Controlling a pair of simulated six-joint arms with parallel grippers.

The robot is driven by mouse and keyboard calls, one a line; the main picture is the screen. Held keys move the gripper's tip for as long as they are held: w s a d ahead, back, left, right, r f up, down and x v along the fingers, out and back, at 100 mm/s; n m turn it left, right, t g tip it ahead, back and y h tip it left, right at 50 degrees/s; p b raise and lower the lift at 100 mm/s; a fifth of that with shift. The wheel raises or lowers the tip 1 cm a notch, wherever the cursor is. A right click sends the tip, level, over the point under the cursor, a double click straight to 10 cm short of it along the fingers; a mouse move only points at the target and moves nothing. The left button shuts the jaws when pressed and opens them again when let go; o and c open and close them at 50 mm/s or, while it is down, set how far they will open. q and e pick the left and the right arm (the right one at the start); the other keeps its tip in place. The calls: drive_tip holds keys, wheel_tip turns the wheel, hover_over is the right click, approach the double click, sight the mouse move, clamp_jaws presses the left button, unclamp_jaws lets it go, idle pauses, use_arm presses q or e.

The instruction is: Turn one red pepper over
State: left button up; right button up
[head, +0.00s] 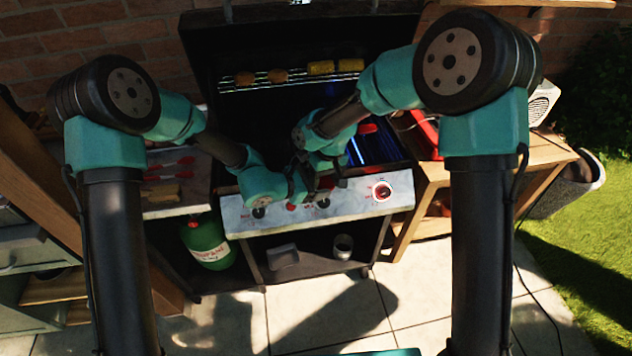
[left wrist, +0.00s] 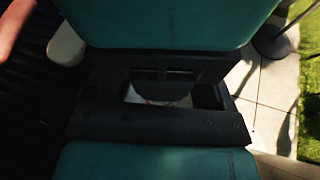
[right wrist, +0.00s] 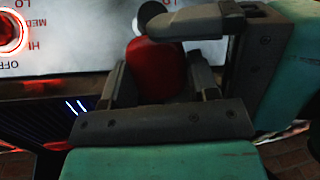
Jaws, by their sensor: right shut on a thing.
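A red pepper (right wrist: 152,72) is between the fingers of my right gripper (right wrist: 150,88) in the right wrist view, and the gripper is shut on it. In the head view my right gripper (head: 327,172) is low over the front of the grill, close beside my left gripper (head: 308,190). The grippers and arms largely hide the held pepper there. The left wrist view is mostly filled by teal and dark gripper parts; it is too dark to tell how far the left jaws (left wrist: 160,92) are apart. Another red piece (head: 368,128) lies on the grill grate.
The open grill has a front panel (head: 350,205) with knobs. Yellow and brown food (head: 321,67) sits on its upper rack. Red and yellow pieces (head: 170,172) lie on the left side shelf. A red container (head: 420,130) is at right, and a green propane tank (head: 207,240) below left.

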sight(330, 179)
use_arm(q)
drive_tip(key=shift+c, duration=2.4)
use_arm(e)
drive_tip(key=o, duration=1.1)
drive_tip(key=shift+c, duration=0.2)
drive_tip(key=shift+r, duration=0.1)
wheel_tip(330, 179, up, 12)
drive_tip(key=d, duration=0.1)
drive_tip(key=shift+w+d, duration=0.35)
drive_tip(key=shift+f, duration=0.2)
